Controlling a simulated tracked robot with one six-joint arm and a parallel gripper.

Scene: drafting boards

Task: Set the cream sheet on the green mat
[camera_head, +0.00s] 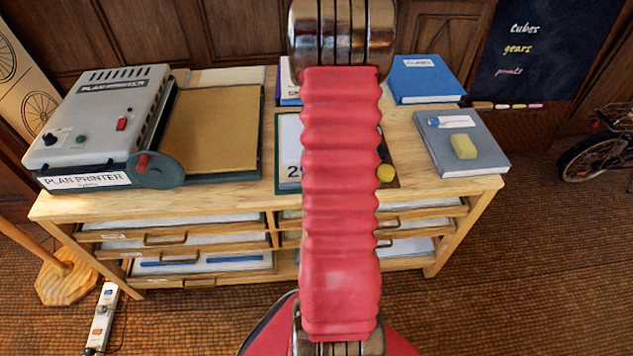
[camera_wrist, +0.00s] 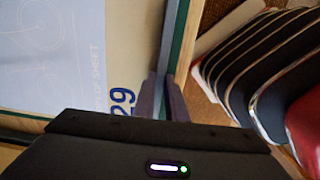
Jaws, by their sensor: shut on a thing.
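The cream sheet (camera_wrist: 128,45), with a pale blue-grey printed area and a blue "29", fills the left of the wrist view. My gripper (camera_wrist: 164,98) is shut at its right edge, on the sheet. A green strip, the edge of the green mat (camera_wrist: 184,42), runs just beyond that edge. In the head view, part of the sheet (camera_head: 289,140) shows left of my red arm, with a dark green border of the mat (camera_head: 279,187) around it. My arm hides the rest and the gripper. I cannot tell whether the sheet touches the mat.
A grey plan printer (camera_head: 100,115) and a brown board (camera_head: 215,125) stand left on the wooden cabinet (camera_head: 200,203). A blue book (camera_head: 425,80) and a grey book (camera_head: 485,150) with a yellow sponge (camera_head: 463,146) lie right. A yellow round object (camera_head: 385,173) sits beside my arm.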

